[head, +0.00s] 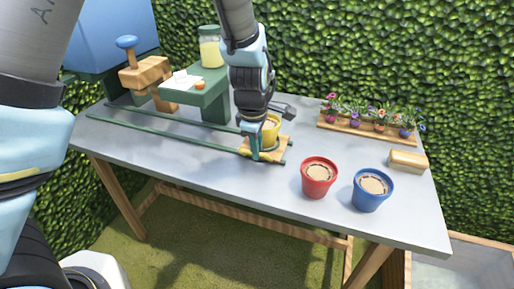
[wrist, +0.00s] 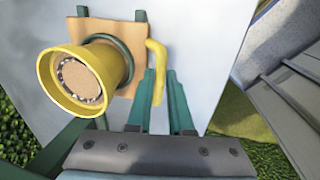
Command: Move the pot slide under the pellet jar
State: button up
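The pot slide (head: 280,151) is a square wooden plate on two green rails (head: 177,136), near their right end. A yellow pot (head: 271,130) with a brown filling sits on it. In the wrist view the plate (wrist: 122,32) carries the yellow pot (wrist: 85,75) and a bent yellow handle (wrist: 158,70). My gripper (wrist: 160,82) has its fingers on both sides of the handle, with a gap showing at the right finger. In the head view my gripper (head: 255,143) hides part of the slide. The pellet jar (head: 210,47) stands on a green stand (head: 205,88), left of the slide.
A wooden block with a blue knob (head: 126,42) stands at the left. A red pot (head: 319,177) and a blue pot (head: 372,189) stand at the right front. A flower rack (head: 369,130) and a small wooden block (head: 408,161) are behind them. The rails run left under the stand.

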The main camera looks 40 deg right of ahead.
grip_shut()
dwell(0.9)
